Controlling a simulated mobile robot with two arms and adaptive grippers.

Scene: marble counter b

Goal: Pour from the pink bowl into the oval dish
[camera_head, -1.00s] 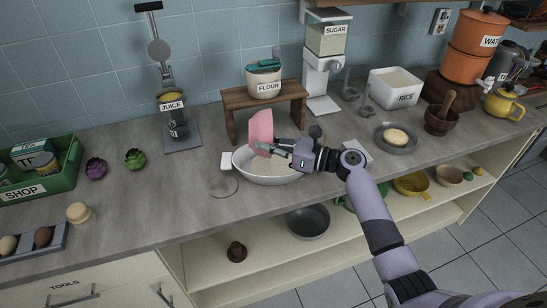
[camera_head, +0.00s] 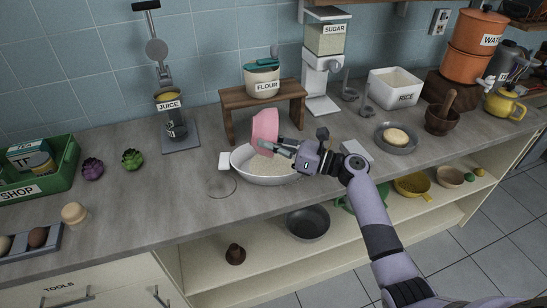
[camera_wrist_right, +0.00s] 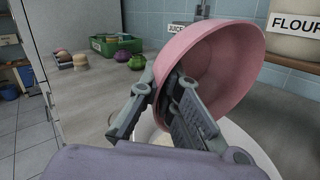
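The pink bowl (camera_head: 264,127) is tilted on its side above the white oval dish (camera_head: 243,167) on the counter. The dish holds pale grains that show below the bowl. My right gripper (camera_head: 283,145) is shut on the bowl's wall and holds it over the dish. In the right wrist view the bowl (camera_wrist_right: 222,62) fills the upper middle, with the fingers (camera_wrist_right: 172,100) at its side and part of the dish (camera_wrist_right: 247,140) behind. My left gripper is not in view.
A wooden stand (camera_head: 231,100) with the flour pot (camera_head: 263,82) is right behind the dish. The juice dispenser (camera_head: 175,125) stands back left, the sugar dispenser (camera_head: 322,75) back right. A plate (camera_head: 411,146) with a pale round item lies to the right. Counter left of the dish is mostly clear.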

